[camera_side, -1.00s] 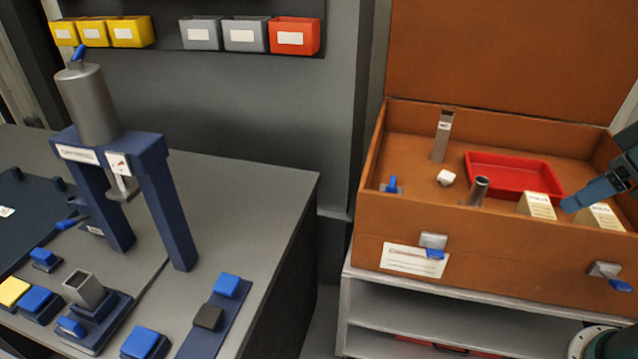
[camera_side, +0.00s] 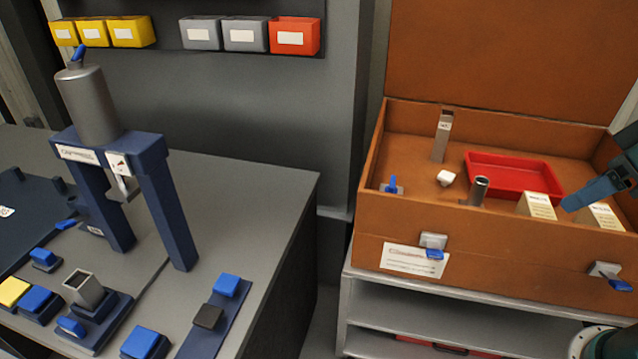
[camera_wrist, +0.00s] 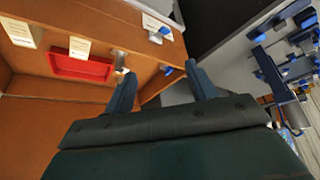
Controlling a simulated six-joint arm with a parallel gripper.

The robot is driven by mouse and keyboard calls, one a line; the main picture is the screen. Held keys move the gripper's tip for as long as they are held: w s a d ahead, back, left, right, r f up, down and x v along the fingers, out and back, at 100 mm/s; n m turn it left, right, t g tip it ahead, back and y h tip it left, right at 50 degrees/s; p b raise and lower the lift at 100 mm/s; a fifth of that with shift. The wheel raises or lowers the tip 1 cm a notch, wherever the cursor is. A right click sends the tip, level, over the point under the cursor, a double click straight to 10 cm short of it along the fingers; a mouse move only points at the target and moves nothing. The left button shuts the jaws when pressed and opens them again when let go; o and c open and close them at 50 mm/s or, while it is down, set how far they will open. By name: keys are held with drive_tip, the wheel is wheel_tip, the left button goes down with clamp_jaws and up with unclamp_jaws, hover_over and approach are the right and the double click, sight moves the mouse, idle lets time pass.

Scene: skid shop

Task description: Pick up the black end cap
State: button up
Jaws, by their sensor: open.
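The black end cap (camera_side: 208,317) is a small dark block on a narrow blue strip at the front of the grey bench in the side view. A blue block (camera_side: 226,285) sits beside it on the same strip. I cannot make out the cap in the wrist view. My gripper (camera_wrist: 160,84) is open, with two blue fingers spread apart and nothing seen between them. In the side view it is partly cut off at the right edge, over the right end of the brown case and far from the cap.
The open brown case (camera_side: 480,245) holds a red tray (camera_side: 512,163), a metal square tube (camera_side: 441,136), a white piece (camera_side: 446,178) and cream labelled blocks (camera_side: 536,205). A blue press (camera_side: 163,150) stands on the bench (camera_side: 270,190) behind the cap. Several blue blocks lie nearby.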

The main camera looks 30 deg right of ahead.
drive_tip(key=w+a+r+n+y, duration=0.1)
drive_tip(key=w+a+n, duration=0.1)
drive_tip(key=w+a, duration=0.3)
drive_tip(key=w+a+r+n, duration=0.1)
drive_tip(key=w+a, duration=0.1)
drive_tip(key=w, duration=0.5)
drive_tip(key=n+g+y, duration=0.2)
drive_tip(key=n+y, duration=0.2)
drive_tip(key=n, duration=0.4)
hover_over(208, 314)
drive_tip(key=s+d, duration=0.4)
drive_tip(key=d, duration=0.1)
wheel_tip(208, 314, down, 20)
drive_tip(key=shift+x, duration=4.35)
drive_tip(key=shift+s+d+f, duration=0.1)
drive_tip(key=shift+f, duration=0.15)
drive_tip(key=shift+x, duration=2.45)
